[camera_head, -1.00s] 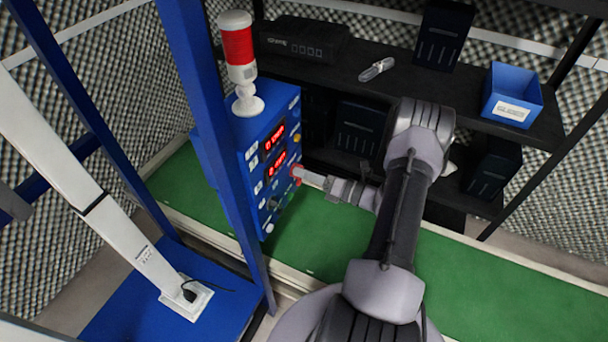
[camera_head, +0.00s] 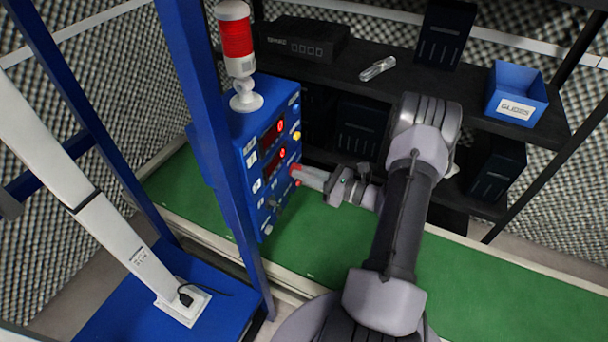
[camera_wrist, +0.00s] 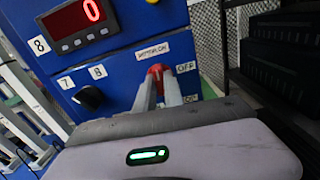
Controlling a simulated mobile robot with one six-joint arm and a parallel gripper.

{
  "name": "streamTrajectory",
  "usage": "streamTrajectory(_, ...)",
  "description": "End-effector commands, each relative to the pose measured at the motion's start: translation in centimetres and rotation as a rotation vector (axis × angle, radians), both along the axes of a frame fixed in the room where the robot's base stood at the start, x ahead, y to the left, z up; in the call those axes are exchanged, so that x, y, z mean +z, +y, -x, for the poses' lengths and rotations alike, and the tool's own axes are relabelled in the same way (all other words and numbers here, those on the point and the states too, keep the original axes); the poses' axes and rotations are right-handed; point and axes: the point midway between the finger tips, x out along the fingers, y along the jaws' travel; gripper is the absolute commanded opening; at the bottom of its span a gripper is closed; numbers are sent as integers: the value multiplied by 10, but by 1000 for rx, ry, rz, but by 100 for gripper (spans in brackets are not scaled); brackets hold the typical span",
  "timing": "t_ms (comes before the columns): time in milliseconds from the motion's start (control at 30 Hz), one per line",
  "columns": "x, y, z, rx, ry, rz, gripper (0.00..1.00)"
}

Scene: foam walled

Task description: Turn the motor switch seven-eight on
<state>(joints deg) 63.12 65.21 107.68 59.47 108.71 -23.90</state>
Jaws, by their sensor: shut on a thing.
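The blue control panel (camera_head: 264,150) stands beside the blue post in the head view. In the wrist view, a red switch (camera_wrist: 157,70) sits under a small label that seems to read MOTOR, with OFF and ON labels to its right. My gripper (camera_wrist: 165,77) has its two fingers on either side of this red switch, shut on it. The fingers hide much of the switch, so I cannot tell which label it points to. In the head view, my gripper (camera_head: 300,173) reaches the panel face from the right.
A black knob (camera_wrist: 90,97) sits left of the red switch, by labels 7 and 8. A lit red display (camera_wrist: 80,20) is above it. A red and white signal tower (camera_head: 236,50) stands on the panel. Dark shelves (camera_head: 390,80) with a blue bin (camera_head: 515,95) stand behind.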

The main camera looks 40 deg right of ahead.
Motion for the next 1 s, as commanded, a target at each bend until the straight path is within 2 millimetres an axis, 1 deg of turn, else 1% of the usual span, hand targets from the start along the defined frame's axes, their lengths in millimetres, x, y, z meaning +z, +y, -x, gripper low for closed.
streamTrajectory(300, 0, 0, 0, 0, -29, 70, 0)
streamTrajectory(767, 0, 0, 0, 0, -33, 79, 0)
streamTrajectory(800, 0, 0, 0, 0, -33, 79, 20)
streamTrajectory(867, 0, 0, 0, 0, -32, 78, 32)
streamTrajectory(900, 0, 0, 0, 0, -32, 78, 35)
streamTrajectory(1000, 0, 0, 0, 0, -32, 78, 35)
